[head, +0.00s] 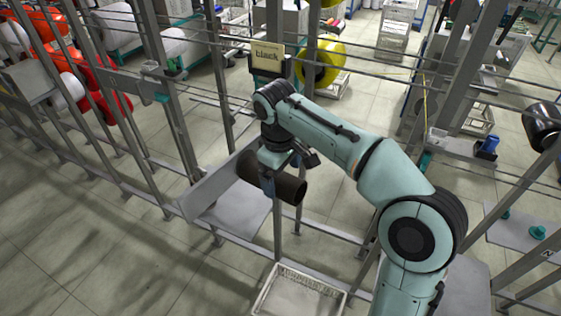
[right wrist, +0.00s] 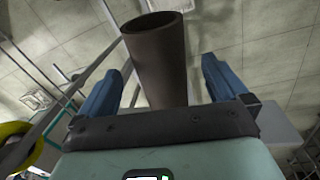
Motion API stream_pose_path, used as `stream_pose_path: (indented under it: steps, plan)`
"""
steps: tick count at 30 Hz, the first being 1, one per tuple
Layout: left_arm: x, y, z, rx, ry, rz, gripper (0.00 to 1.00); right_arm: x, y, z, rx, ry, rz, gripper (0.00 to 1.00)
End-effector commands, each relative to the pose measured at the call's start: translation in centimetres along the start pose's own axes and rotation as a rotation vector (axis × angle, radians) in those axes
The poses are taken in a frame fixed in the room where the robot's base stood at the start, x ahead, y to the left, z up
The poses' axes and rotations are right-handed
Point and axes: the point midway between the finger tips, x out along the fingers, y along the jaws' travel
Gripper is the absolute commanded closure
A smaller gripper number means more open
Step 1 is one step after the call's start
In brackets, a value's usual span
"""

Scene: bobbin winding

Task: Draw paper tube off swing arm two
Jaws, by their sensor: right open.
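A dark brown paper tube (head: 290,189) lies about level at the grey rack in the middle of the head view, partly covered by my right gripper. Its open end faces lower right. In the right wrist view the tube (right wrist: 158,62) stands between the two blue fingers with its hollow end up. My right gripper (right wrist: 160,85) is open, one finger on each side of the tube, with gaps visible. It also shows in the head view (head: 276,178), above and over the tube. The swing arm's hold on the tube is hidden. My left gripper is not in view.
A slanted grey plate (head: 215,187) is just left of the tube. A sign reading "black" (head: 267,57) and a yellow spool (head: 322,63) are behind my right arm. A white crate (head: 300,293) stands on the floor below. Rack posts and rails surround the arm.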

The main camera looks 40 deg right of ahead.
Motion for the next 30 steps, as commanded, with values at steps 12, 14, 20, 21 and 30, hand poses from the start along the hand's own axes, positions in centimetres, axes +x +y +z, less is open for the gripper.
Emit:
stream_pose_path:
  steps: [12,14,20,21,30]
  plan:
    - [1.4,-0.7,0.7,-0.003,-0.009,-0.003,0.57,5.0,0.0,0.0,0.001,0.0,-0.001,0.0]
    - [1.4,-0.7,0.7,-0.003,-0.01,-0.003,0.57,5.1,0.0,0.0,0.001,0.001,0.0,0.0]
    - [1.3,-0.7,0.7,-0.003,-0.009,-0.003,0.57,5.1,0.0,-0.1,0.0,0.002,0.0,0.0]
    - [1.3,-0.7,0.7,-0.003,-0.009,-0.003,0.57,5.1,0.0,-0.1,0.0,0.002,0.0,0.0]
    - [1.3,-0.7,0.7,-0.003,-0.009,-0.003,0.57,5.0,0.0,-0.1,0.0,0.002,0.0,0.55]
